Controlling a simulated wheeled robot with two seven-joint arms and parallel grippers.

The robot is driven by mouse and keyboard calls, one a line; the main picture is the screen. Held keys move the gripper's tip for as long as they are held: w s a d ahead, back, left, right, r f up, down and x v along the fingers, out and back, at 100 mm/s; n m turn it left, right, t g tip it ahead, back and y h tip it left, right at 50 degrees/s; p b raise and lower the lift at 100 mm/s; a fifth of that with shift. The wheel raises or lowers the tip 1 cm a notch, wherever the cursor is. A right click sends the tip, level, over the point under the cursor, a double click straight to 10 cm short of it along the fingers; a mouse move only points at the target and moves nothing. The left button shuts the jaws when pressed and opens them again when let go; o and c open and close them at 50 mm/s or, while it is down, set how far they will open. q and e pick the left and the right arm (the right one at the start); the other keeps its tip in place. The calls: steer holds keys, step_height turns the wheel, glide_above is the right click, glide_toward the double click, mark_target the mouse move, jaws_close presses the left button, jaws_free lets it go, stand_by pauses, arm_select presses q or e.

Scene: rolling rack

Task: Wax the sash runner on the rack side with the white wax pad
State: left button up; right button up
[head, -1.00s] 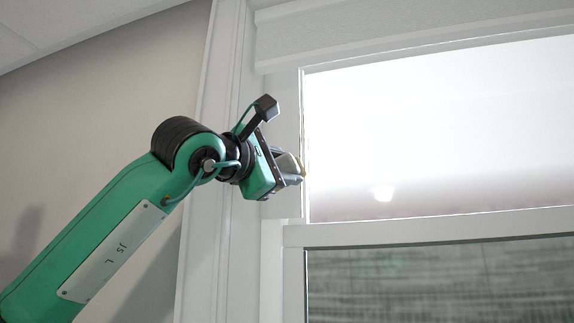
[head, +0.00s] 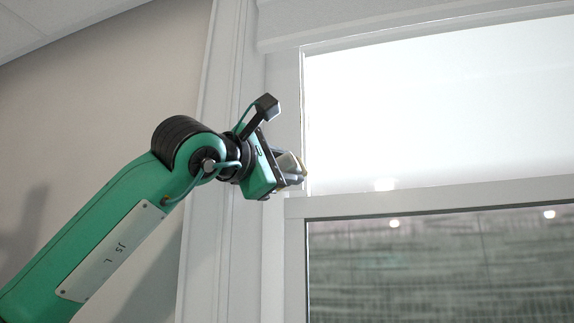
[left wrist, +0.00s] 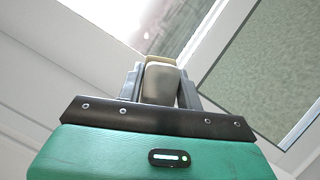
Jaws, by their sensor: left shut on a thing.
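My left gripper (head: 294,171) is shut on the wax pad. In the left wrist view the off-white, block-shaped pad (left wrist: 160,84) sits between the two grey fingers (left wrist: 160,92). The sash runner (head: 304,122) is the thin upright strip along the inner edge of the window's left jamb. The pad's end is at the runner, a little above the lower sash's top rail; I cannot tell for certain whether they touch. My right gripper is not in view.
The lower sash (head: 430,197) has a white top rail and a dark, patterned pane. The bright upper opening (head: 440,115) lies right of the runner. White casing (head: 205,120) and a beige wall (head: 80,110) are behind my arm.

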mark_target(289, 159)
arm_select(q)
steer(key=shift+a, duration=0.15)
steer(key=shift+s+a+f+b, duration=0.1)
steer(key=shift+s+b, duration=0.2)
steer(key=shift+b, duration=0.15)
steer(key=s, duration=0.1)
steer(key=s+a+b, duration=0.1)
steer(key=s, duration=0.1)
steer(key=shift+s+a+b, duration=0.25)
steer(key=shift+a+b, duration=0.05)
steer(key=shift+b, duration=0.1)
steer(key=shift+s+b, duration=0.3)
steer(key=shift+s, duration=0.4)
steer(key=shift+a, duration=0.1)
steer(key=shift+s, duration=0.1)
